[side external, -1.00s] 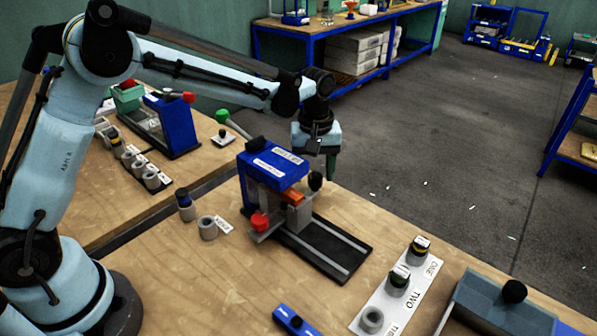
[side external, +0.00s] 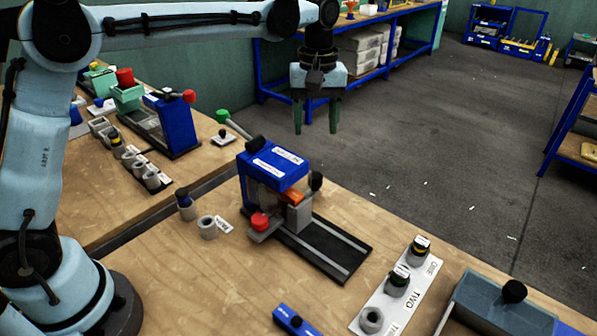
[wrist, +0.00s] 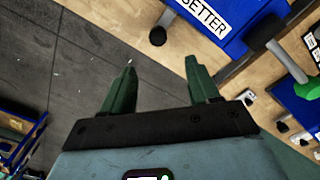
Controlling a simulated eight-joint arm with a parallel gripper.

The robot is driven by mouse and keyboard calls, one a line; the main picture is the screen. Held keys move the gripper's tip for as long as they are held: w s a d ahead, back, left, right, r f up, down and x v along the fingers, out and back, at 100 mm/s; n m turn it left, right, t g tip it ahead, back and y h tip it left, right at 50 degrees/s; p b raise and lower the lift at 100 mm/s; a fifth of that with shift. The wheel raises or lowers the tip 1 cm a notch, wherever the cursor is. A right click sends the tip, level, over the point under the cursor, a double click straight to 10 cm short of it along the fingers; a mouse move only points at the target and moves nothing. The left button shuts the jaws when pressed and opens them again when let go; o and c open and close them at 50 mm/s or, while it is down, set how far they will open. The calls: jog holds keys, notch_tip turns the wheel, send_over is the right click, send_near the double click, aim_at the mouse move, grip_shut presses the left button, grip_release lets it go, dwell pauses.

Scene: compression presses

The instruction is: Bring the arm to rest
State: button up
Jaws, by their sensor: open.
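My gripper (side external: 317,128) hangs with its green fingers pointing down, raised above and behind the blue press (side external: 272,168) in the side view. The fingers are apart with nothing between them. In the wrist view my gripper (wrist: 160,75) also shows two separated green fingers, with floor and a strip of bench edge beyond them. The blue press stands upright on the wooden bench, apart from my gripper. It has a green-knobbed lever, a red knob and a dark railed base. In the wrist view its blue top (wrist: 215,22) with a white label is at upper right.
A white numbered strip (side external: 385,312) with grey cups lies at front right, beside a grey-blue box (side external: 500,310). A second blue press (side external: 172,125) stands on the left bench. A loose grey ring (side external: 208,228) sits left of the near press. The air around my gripper is clear.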

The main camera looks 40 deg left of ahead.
jog(key=shift+r, duration=0.1)
jog(key=s+a+m+t, duration=0.1)
jog(key=s, duration=0.2)
jog(key=s+a+r+m+t, duration=0.1)
jog(key=s, duration=0.2)
jog(key=s+a+r+m+t, duration=0.1)
jog(key=s+a+m, duration=0.1)
jog(key=s, duration=0.1)
jog(key=shift+r, duration=0.25)
jog(key=s, duration=0.1)
jog(key=s+a+f+m+t, duration=0.1)
jog(key=s, duration=0.1)
jog(key=s+m+t, duration=0.1)
jog(key=s, duration=0.1)
jog(key=shift+a+f, duration=0.2)
jog(key=shift+f, duration=0.1)
jog(key=s+a+f+m+t, duration=0.1)
jog(key=s+f+m+t, duration=0.1)
jog(key=s+f+m, duration=0.1)
jog(key=shift+s+a+f, duration=0.15)
jog(key=shift+s+f, duration=0.3)
jog(key=shift+s, duration=0.4)
